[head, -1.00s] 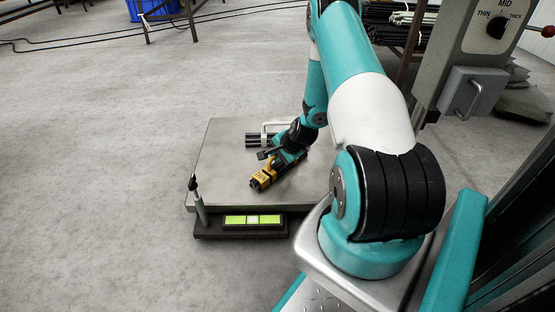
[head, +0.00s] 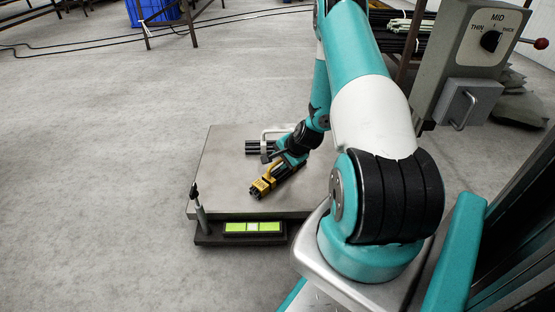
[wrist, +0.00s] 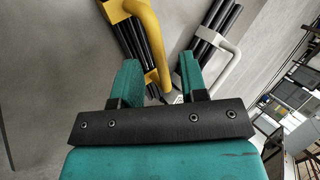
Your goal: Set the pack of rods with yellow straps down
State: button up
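The pack of dark rods with yellow straps (head: 263,186) lies at an angle on the grey plate (head: 225,180), toward its front. In the wrist view its yellow handle (wrist: 150,40) runs down between my two fingers. My gripper (wrist: 158,78) is around the handle, with a narrow gap on each side, so it looks open. In the head view my gripper (head: 287,162) is low over the plate, at the pack's back end. A second pack of dark rods with a white handle (head: 258,147) lies behind; it also shows in the wrist view (wrist: 222,42). My fingers partly hide the yellow pack's lower end.
A green-lit display (head: 252,227) and a short post (head: 199,208) are at the plate's front edge. A control box with a dial (head: 488,40) stands at the right. A rod rack (head: 395,35) and a blue bin (head: 153,10) are at the back.

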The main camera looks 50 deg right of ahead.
jog(key=p+v, duration=0.3)
jog(key=v, duration=0.6)
jog(key=w+a+r+n+g+y, duration=0.1)
jog(key=w+a+r+n+y, duration=0.2)
jog(key=a+r+n, duration=0.6)
jog(key=w+a+r+n+g+y, duration=0.1)
jog(key=w+a+r+n+y, duration=0.2)
jog(key=a+r, duration=1.05)
jog(key=s+a+r+n+g, duration=0.2)
jog(key=s+a+r+n, duration=0.2)
jog(key=s+a+n, duration=0.3)
jog(key=s+a+r+n+g+h, duration=0.1)
jog(key=s+a+r+n, duration=0.4)
jog(key=s+a, duration=0.6)
jog(key=shift+s+n+g, duration=0.8)
jog(key=shift+n+g, duration=0.1)
jog(key=shift+n, duration=0.2)
notch_tip(320, 180, up, 48)
jog(key=p, duration=4.8)
jog(key=shift+w, duration=0.1)
